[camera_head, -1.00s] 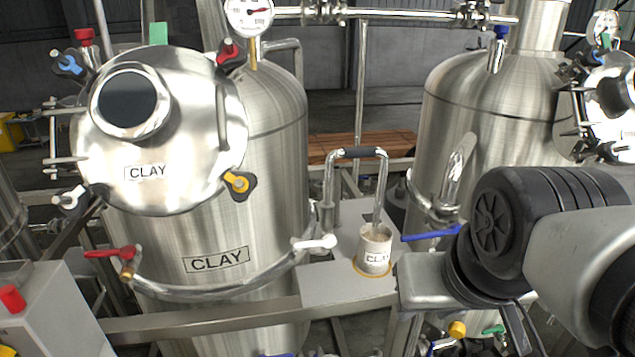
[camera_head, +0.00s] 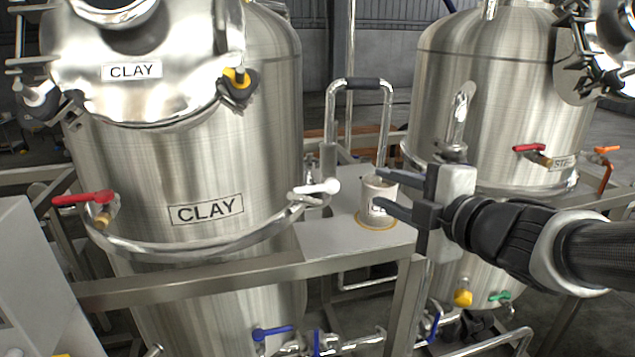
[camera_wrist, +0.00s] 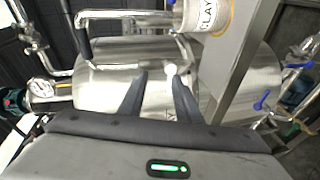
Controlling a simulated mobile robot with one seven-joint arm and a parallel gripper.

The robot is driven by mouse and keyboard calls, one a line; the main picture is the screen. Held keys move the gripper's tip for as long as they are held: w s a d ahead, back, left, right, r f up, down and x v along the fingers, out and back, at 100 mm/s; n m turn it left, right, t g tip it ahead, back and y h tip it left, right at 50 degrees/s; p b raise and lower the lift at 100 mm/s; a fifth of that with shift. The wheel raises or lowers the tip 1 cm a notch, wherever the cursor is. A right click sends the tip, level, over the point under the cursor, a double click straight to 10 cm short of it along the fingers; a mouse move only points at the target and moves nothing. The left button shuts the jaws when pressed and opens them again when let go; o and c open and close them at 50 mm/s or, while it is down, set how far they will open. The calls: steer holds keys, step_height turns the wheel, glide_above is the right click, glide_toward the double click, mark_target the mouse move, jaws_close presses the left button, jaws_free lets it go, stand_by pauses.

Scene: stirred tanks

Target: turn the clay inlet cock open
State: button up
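The clay tank (camera_head: 210,150) bears a CLAY label. A white-handled cock (camera_head: 318,187) is on its right side, by the end of the curved pipe, and a red-handled cock (camera_head: 84,199) is on its left. No tag shows which one is the inlet. My gripper (camera_head: 377,188) is open and empty, right of the white handle, its fingers pointing left and overlapping the clay cup in the head view. In the wrist view my gripper (camera_wrist: 161,77) has a pale knob and stem (camera_wrist: 172,69) showing between its fingertips, apparently the white handle; I see no contact.
A cup labelled CLAY (camera_head: 370,192) stands on a small metal shelf (camera_head: 345,239) beside a tall bent pipe with a black grip (camera_head: 362,84). A metal frame rail (camera_head: 190,279) runs in front of the tank. Blue-handled cocks (camera_head: 272,333) sit below. A second tank (camera_head: 500,100) stands right.

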mark_target(310, 191)
steer(key=s+a+f+n+g+y, duration=0.2)
steer(key=a+f+n+y, duration=0.1)
steer(key=a, duration=0.1)
steer(key=b+x, duration=0.1)
steer(key=x, duration=0.4)
steer(key=b+x, duration=0.1)
steer(key=x, duration=0.5)
steer(key=b+x, duration=0.1)
steer(key=x, duration=0.4)
steer(key=shift+w+r+b, duration=0.15)
steer(key=shift+w+b, duration=0.15)
steer(key=shift+w, duration=0.25)
steer(key=shift+c, duration=0.3)
steer(key=shift+d, duration=0.1)
jaws_close()
